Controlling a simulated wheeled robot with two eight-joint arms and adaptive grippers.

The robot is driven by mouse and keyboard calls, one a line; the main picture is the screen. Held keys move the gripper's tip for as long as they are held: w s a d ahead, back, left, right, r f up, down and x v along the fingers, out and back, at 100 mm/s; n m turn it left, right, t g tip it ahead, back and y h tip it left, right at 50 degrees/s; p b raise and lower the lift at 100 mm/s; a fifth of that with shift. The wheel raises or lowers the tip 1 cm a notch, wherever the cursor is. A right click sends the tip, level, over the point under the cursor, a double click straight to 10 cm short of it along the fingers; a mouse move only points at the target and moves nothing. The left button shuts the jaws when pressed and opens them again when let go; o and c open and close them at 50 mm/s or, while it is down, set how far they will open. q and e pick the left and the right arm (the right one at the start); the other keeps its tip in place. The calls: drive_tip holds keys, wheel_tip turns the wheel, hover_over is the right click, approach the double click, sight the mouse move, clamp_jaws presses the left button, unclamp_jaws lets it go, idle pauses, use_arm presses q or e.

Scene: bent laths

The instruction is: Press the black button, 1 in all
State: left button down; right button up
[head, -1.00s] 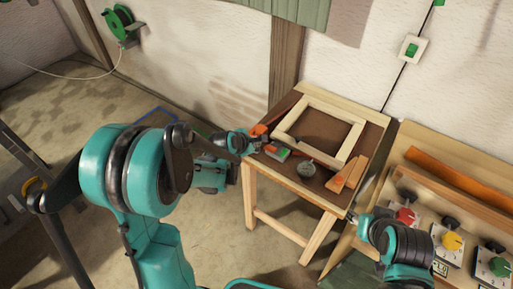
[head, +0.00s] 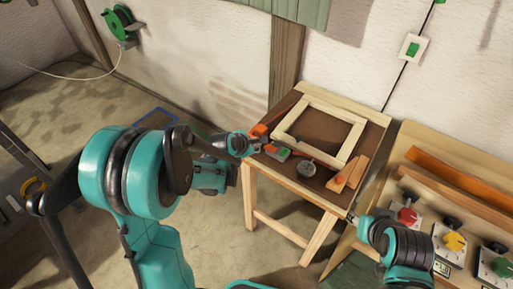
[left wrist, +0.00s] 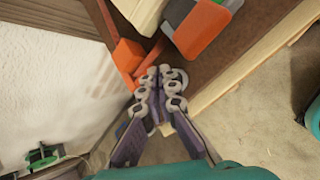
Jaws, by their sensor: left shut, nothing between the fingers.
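My left gripper (head: 266,146) is over the left edge of the small wooden table (head: 318,125). In the left wrist view its fingers (left wrist: 163,73) are shut at the tips and hold nothing. No black button shows clearly there.
Boxes with red (head: 407,216), yellow (head: 454,241) and green knobs (head: 500,267) stand on the bench at right. Floor at left is open.

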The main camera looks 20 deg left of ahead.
use_arm(q)
drive_tip(key=shift+f+b, duration=0.35)
drive_tip(key=shift+f, duration=0.05)
idle(0.5)
drive_tip(key=shift+r+p, duration=0.6)
drive_tip(key=shift+r, duration=0.3)
wheel_tip(320, 180, up, 5)
drive_tip(key=p, duration=0.4)
idle(0.6)
